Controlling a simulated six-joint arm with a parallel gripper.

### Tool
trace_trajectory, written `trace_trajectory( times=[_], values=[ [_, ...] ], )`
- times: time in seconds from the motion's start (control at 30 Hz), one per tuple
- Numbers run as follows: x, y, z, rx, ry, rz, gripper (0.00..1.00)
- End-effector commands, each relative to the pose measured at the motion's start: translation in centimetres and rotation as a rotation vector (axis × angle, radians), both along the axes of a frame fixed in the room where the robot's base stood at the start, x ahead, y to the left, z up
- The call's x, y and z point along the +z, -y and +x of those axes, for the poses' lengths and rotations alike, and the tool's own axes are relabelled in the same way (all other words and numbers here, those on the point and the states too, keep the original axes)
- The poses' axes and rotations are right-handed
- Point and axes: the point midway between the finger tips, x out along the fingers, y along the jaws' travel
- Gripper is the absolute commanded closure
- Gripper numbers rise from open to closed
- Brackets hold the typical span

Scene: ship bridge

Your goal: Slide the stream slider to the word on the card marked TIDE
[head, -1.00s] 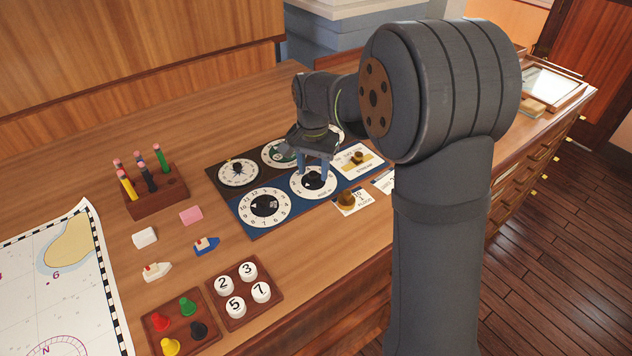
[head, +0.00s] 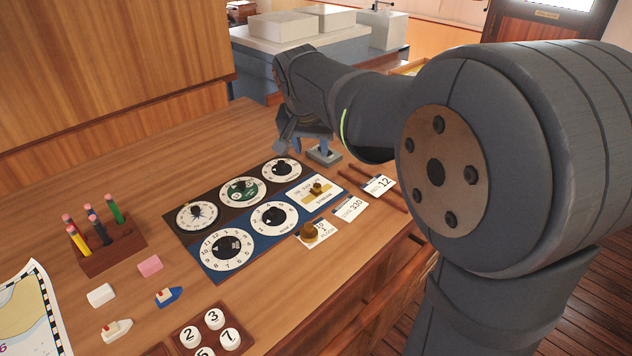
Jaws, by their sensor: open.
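The stream slider (head: 317,189) is a brass knob on a yellow strip in a white plate lettered STREAM, at the right end of the blue panel (head: 258,263). The plate's small words are too small to read. A card (head: 319,240) lies in front of it, partly hidden under a brass weight (head: 310,232). Two more cards, one showing 330 (head: 350,208) and one showing 12 (head: 379,185), lie to the right. I cannot make out which card is marked TIDE. My gripper (head: 310,148) is open and empty, beyond the slider plate, by a small grey block (head: 325,156).
Several round dials, one being a green-centred dial (head: 240,191), fill the panels left of the slider. Dark rails (head: 372,190) lie by the cards at the desk's right edge. A pencil block (head: 110,252), erasers and toy boats stand at left. My arm crosses the right side.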

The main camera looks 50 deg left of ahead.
Motion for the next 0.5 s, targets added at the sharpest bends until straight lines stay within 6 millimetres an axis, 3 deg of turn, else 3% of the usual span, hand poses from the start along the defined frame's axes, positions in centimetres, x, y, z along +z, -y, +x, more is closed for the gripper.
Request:
trace_trajectory(
  times=[0.5],
  values=[
    [-10.3, -2.3, 3.4, -0.001, -0.004, -0.005, 0.57]
  ],
)
